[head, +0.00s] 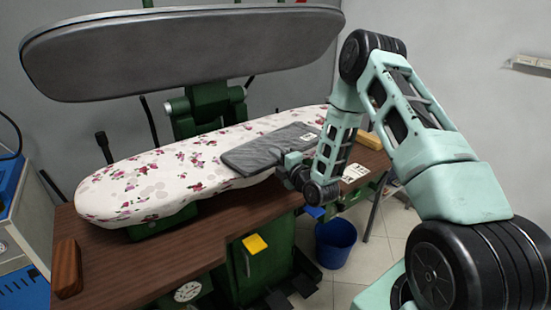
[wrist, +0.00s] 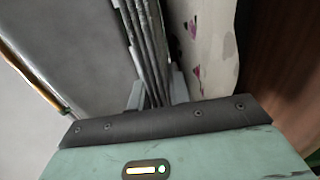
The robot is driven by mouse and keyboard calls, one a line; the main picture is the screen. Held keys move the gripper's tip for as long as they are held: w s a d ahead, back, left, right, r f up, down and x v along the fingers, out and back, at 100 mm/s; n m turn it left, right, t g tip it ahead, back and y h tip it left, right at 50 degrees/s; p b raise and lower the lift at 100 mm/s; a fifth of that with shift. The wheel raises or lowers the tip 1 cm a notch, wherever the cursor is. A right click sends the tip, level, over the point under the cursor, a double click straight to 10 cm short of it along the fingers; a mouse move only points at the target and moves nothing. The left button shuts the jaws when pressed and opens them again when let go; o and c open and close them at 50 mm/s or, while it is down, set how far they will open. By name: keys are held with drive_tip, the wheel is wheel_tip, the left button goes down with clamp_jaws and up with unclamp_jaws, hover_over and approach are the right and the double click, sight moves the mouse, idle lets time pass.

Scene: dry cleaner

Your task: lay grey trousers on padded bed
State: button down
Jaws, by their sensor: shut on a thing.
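The grey trousers (head: 268,148), folded into a flat bundle, are over the right part of the padded bed (head: 140,190), which has a white cover with pink flowers. I cannot tell in the head view whether they touch the cover. My gripper (head: 288,168) is at their near right end and shut on them. In the wrist view the folded layers of the trousers (wrist: 148,45) stand between the fingers (wrist: 156,95), with the padded bed (wrist: 205,40) beside them on the right.
The grey upper press plate (head: 180,55) hangs raised above the bed. A brown wooden table (head: 150,262) surrounds the bed, with a wooden block (head: 67,268) at its left. A blue bucket (head: 335,243) stands on the floor. The bed's left half is clear.

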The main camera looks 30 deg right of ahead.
drive_tip(key=shift+f, duration=0.15)
drive_tip(key=c, duration=1.3)
unclamp_jaws()
